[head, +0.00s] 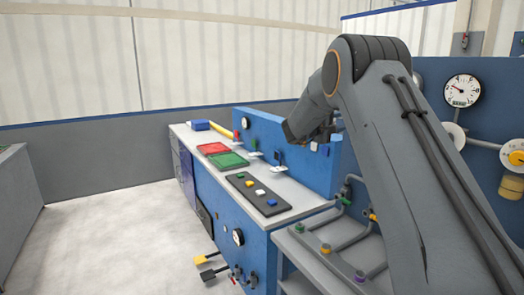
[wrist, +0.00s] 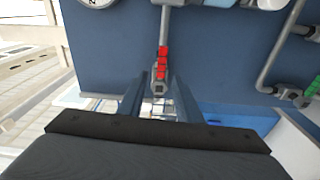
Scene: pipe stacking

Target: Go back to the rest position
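My arm rises on the right of the head view and folds over, with its dark wrist end pointing down-left over the blue back panel (head: 265,135) of the workbench. My gripper's fingers cannot be made out clearly there. In the wrist view my gripper (wrist: 158,78) has its two blue-grey fingers apart, with nothing seen held between them. A grey pipe with red pieces (wrist: 162,62) shows between and beyond the fingertips, against a blue panel. I cannot tell how far it is from them.
The workbench carries a red tray (head: 213,148), a green tray (head: 228,160) and a dark board (head: 258,194) with coloured blocks. Pipes with coloured fittings (head: 326,248) stand near my arm. A gauge (head: 462,90) is on the right panel. The floor (head: 110,235) at left is clear.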

